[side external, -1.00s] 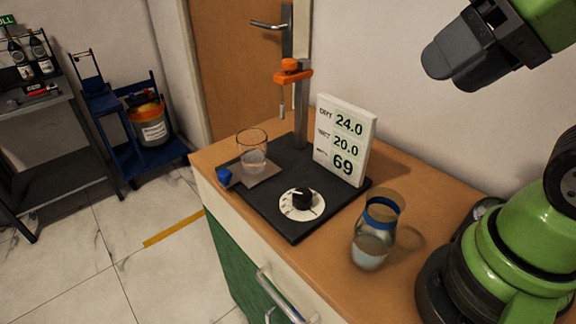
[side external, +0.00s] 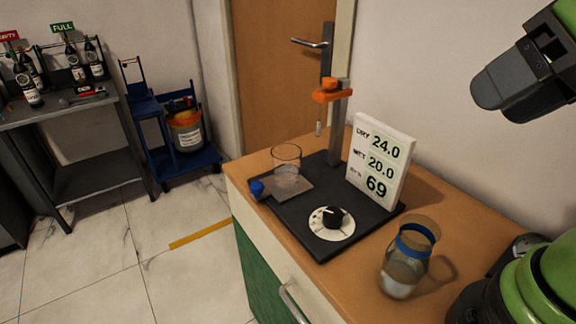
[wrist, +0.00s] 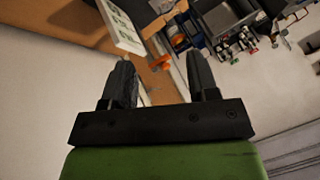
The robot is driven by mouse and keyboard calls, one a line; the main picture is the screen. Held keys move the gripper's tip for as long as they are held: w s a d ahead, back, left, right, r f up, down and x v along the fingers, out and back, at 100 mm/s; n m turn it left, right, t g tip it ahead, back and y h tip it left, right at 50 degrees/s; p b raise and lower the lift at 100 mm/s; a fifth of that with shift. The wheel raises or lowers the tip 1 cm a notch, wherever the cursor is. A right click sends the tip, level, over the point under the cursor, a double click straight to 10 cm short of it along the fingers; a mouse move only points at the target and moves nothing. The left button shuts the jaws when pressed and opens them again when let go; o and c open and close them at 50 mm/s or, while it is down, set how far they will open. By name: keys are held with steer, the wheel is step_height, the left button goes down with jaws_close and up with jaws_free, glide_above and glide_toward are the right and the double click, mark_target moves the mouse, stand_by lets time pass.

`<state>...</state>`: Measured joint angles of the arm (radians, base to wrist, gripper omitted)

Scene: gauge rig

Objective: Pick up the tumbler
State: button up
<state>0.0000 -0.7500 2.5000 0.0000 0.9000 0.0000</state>
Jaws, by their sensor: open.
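The tumbler (side external: 287,166) is a clear glass with some clear liquid in it. It stands upright on a small grey plate (side external: 292,190) at the left end of the black rig base (side external: 318,243). My gripper (side external: 505,95) is at the upper right of the side view, high above the counter and well apart from the tumbler. In the wrist view my gripper (wrist: 160,75) has its two dark fingers spread with nothing between them. I cannot make out the tumbler in the wrist view.
A glass jar with a blue band (side external: 405,262) stands at the counter's front right.

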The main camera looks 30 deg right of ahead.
steer(key=o, duration=0.7)
